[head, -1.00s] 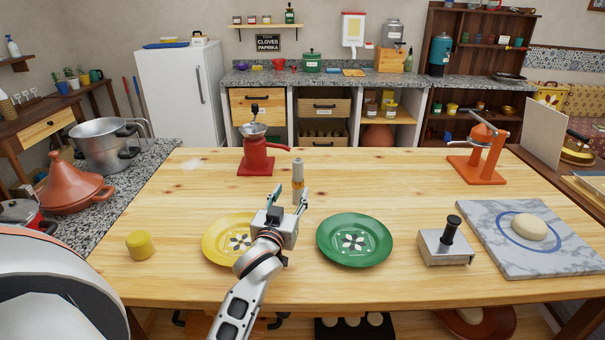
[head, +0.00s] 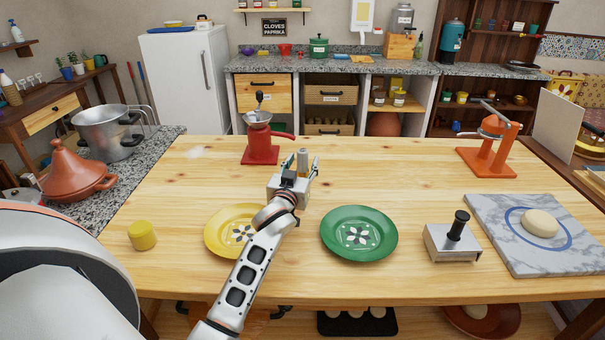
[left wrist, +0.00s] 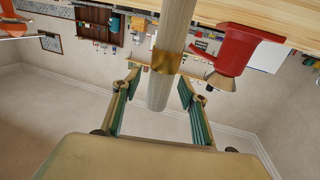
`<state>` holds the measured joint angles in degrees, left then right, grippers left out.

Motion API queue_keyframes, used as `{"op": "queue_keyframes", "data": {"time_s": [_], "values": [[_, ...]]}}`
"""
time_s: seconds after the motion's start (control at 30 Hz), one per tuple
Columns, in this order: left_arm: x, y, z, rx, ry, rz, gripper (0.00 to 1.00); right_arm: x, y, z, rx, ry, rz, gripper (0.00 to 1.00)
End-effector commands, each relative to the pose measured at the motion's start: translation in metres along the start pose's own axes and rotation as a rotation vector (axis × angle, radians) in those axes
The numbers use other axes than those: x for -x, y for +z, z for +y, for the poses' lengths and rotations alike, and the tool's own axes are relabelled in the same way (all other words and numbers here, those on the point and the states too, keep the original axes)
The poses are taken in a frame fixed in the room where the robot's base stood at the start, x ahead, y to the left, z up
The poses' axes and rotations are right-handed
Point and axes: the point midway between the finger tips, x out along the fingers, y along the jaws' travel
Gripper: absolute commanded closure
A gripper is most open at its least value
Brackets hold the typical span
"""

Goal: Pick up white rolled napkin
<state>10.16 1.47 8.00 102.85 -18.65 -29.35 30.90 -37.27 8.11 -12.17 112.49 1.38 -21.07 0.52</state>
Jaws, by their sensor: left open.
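The white rolled napkin (head: 303,157) stands upright on the wooden table, partly hidden in the head view behind my left gripper (head: 302,165). In the left wrist view the napkin (left wrist: 176,25) is a pale cylinder with a gold band, and its free end lies between the two fingers. My left gripper (left wrist: 159,78) is open, with one green-padded finger on each side of the napkin and visible gaps on both sides. My right gripper is not in view.
A red grinder (head: 262,140) stands just left of the napkin. A yellow plate (head: 214,233) and a green plate (head: 385,235) lie nearer. A yellow jar (head: 142,235), a metal press (head: 450,248), a marble board (head: 490,225) and an orange press (head: 490,150) surround free table.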

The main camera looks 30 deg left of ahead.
Motion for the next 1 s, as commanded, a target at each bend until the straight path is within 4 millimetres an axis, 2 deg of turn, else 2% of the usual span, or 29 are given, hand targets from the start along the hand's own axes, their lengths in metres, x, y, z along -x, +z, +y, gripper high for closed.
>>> {"op": "queue_keyframes", "data": {"time_s": [0.23, 0.27, 0.4, 0.77, 1.0], "values": [[-0.002, 0.0, 0.0, -0.001, 0.0, 0.0, 0.57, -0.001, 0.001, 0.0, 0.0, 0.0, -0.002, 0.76], [-0.002, 0.0, 0.0, -0.001, 0.0, 0.0, 0.62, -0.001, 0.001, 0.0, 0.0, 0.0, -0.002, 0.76], [-0.002, 0.0, 0.0, -0.001, 0.0, 0.0, 0.98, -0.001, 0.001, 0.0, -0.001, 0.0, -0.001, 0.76], [-0.002, -0.002, 0.0, 0.0, 0.0, 0.001, 0.98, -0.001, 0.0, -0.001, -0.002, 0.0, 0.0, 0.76], [-0.002, -0.022, 0.0, 0.0, 0.0, 0.005, 0.98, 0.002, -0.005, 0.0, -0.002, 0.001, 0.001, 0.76]]}}
